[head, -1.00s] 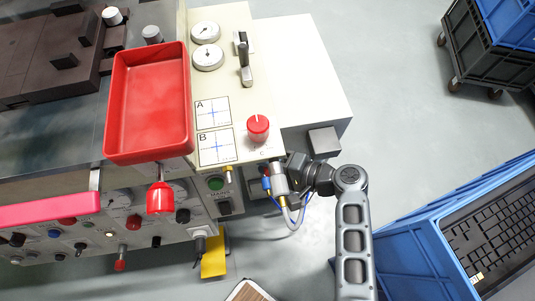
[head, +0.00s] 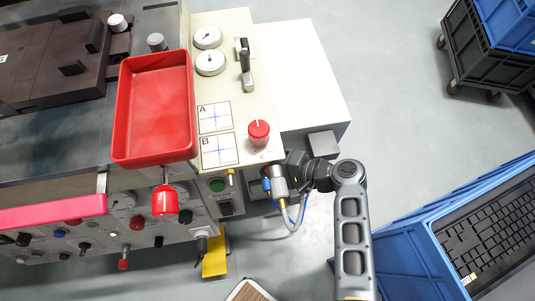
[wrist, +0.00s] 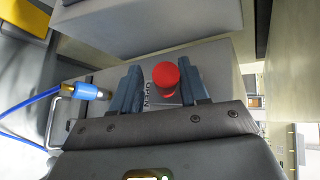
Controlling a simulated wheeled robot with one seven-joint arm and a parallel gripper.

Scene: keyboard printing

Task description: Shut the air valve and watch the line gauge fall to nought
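A red round knob (wrist: 165,80) sits on a grey box face in the wrist view, with "OPEN" lettered beside it. My gripper (wrist: 160,68) is open, with one dark finger on each side of the knob. A gap shows on the left; the right finger is very close to it, and I cannot tell if it touches. In the head view my gripper reaches in below the cream panel's front edge, and its fingertips are hidden. Two round white gauges, the upper (head: 207,38) and the lower (head: 210,63), stand on the panel; their readings are too small to tell.
A red pointer knob (head: 259,132) and a lever (head: 246,70) stand on the cream panel (head: 240,20). A blue hose fitting (wrist: 85,90) lies left of my fingers. A red tray (head: 155,105) is at left, a blue crate (head: 400,245) at right.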

